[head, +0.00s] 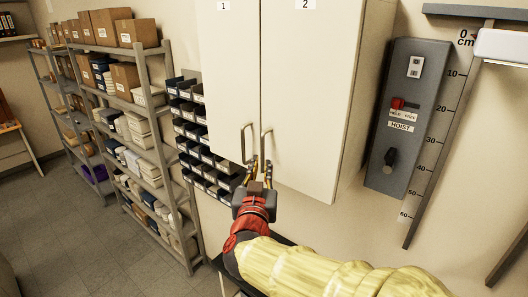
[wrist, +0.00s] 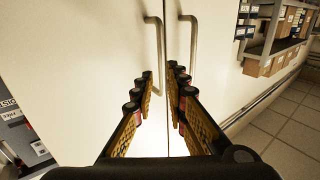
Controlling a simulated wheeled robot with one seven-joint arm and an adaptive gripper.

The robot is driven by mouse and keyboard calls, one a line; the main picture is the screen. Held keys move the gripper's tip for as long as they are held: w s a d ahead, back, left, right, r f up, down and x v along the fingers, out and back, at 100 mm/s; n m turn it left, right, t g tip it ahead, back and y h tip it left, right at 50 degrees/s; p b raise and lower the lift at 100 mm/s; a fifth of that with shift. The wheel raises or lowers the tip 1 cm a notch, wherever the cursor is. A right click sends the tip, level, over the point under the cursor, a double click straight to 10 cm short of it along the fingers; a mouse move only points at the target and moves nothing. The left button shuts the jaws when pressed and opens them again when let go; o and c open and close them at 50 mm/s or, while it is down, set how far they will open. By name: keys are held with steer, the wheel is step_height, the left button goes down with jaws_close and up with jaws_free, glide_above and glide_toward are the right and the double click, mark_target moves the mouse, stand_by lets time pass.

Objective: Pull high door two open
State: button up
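High door two (head: 308,90) is the right cream cabinet door marked 2, and it is shut against door one. Its handle (head: 263,144) is a vertical metal bar near the seam. In the wrist view, door two (wrist: 85,50) is on the left and its handle (wrist: 160,55) stands left of the seam. My gripper (head: 259,167) is at the lower ends of the two door handles. In the wrist view, my gripper (wrist: 164,78) is open, with the lower part of door two's handle seen between its fingers. I cannot tell whether they touch.
Door one (head: 227,80) has its own handle (head: 245,143) close beside. Blue parts bins (head: 190,110) and loaded shelves (head: 135,110) stand left. A grey hoist panel (head: 405,120) and a wall scale (head: 440,130) are on the right. Floor shows at lower left.

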mark_target(262, 155)
steer(key=w, duration=0.4)
steer(key=w+p, duration=0.1)
steer(key=w, duration=0.3)
steer(key=shift+d+f, duration=0.15)
steer(key=shift+f, duration=0.05)
steer(key=shift+s, duration=0.1)
steer(key=shift+c, duration=0.4)
jaws_close()
steer(key=shift+s, duration=0.1)
